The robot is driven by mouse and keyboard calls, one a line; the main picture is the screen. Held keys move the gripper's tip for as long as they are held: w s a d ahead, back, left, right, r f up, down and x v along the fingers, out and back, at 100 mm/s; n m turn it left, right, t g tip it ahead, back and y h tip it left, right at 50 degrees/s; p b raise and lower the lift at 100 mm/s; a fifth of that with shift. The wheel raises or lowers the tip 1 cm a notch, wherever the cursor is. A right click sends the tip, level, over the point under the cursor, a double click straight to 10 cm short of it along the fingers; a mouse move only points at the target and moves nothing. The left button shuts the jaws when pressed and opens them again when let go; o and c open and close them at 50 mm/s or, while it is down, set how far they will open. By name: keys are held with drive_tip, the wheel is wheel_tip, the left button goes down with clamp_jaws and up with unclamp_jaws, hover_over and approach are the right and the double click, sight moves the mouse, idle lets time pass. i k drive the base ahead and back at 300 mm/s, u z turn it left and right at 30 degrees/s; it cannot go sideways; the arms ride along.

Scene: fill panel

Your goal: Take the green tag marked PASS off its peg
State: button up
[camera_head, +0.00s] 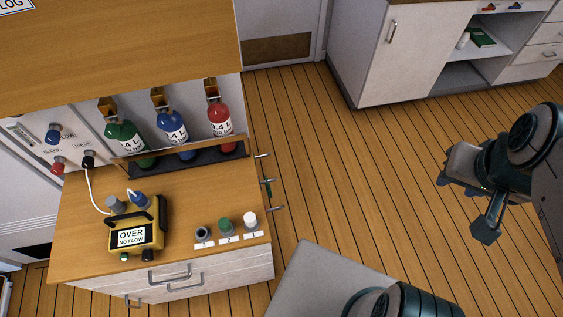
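Several short metal pegs stick out from the right side of the wooden-topped cabinet. A thin dark-green piece (268,190) hangs at the middle peg (266,181); it is seen nearly edge-on, and no PASS lettering can be read. It may be the green tag. My gripper (485,232) is at the right, above the floor and well away from the pegs. Its fingers overlap from this angle, so their opening cannot be judged. Nothing shows held in it.
The cabinet top (190,200) holds a yellow device reading OVER NO FLOW (137,233), three small numbered items and a rack of green, blue and red bottles (220,120). A white cabinet (400,50) stands at the back. Clear wooden floor (350,170) lies between pegs and gripper.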

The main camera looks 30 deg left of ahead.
sight(269, 191)
drive_tip(key=i, duration=1.65)
drive_tip(key=u, duration=3.7)
